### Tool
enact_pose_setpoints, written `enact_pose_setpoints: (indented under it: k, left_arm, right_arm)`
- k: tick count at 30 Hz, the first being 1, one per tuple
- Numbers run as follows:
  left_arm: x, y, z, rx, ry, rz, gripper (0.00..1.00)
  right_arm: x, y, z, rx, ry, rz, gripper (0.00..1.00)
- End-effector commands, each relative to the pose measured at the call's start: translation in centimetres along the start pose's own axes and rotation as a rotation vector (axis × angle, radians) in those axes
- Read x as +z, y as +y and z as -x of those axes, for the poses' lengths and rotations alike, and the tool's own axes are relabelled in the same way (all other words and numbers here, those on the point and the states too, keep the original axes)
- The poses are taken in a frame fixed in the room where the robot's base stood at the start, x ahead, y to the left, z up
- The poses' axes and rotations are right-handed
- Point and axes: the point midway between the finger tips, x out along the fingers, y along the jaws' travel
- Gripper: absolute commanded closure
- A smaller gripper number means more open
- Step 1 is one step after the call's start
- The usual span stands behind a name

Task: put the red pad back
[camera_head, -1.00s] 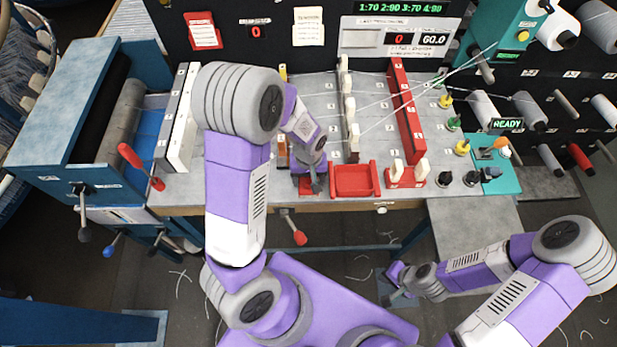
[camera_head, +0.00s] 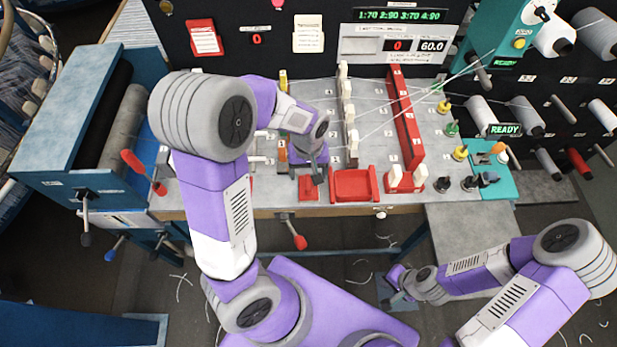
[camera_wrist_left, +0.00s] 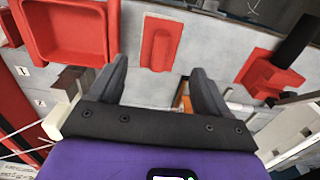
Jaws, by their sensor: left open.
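The red pad (camera_head: 308,188) lies on the grey table near its front edge, just left of the red tray (camera_head: 354,186). In the left wrist view the pad (camera_wrist_left: 161,44) is a flat red plate with a raised ridge along it. My left gripper (camera_head: 318,176) is above the pad and partly covers it in the head view. In the left wrist view its two dark fingers (camera_wrist_left: 162,84) are spread apart with nothing between them, and the pad shows beyond the gap. My right gripper (camera_head: 392,292) hangs low, off the table's front; its fingers are too small to judge.
The red tray (camera_wrist_left: 68,58) shows empty in the left wrist view. Another red piece with a black part (camera_wrist_left: 268,74) lies on the opposite side of the pad. A long red bar (camera_head: 406,118) and upright white pieces (camera_head: 350,115) with threads stand behind the tray.

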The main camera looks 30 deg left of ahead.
Motion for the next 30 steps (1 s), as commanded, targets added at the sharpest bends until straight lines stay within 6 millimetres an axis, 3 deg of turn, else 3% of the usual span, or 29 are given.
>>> enact_pose_setpoints:
  k: [3,9,30]
  left_arm:
    - [-0.1,0.1,2.4,0.003,0.003,-0.001,0.22]
    - [0.0,0.1,4.3,0.001,0.002,-0.003,0.22]
    - [0.0,0.0,4.6,0.0,0.0,-0.002,0.22]
  right_arm:
    - [0.0,-0.2,0.5,0.0,0.0,0.0,1.0]
    - [0.0,-0.3,0.7,0.0,0.0,0.0,1.0]
    - [0.0,-0.3,0.7,0.0,0.0,0.0,1.0]
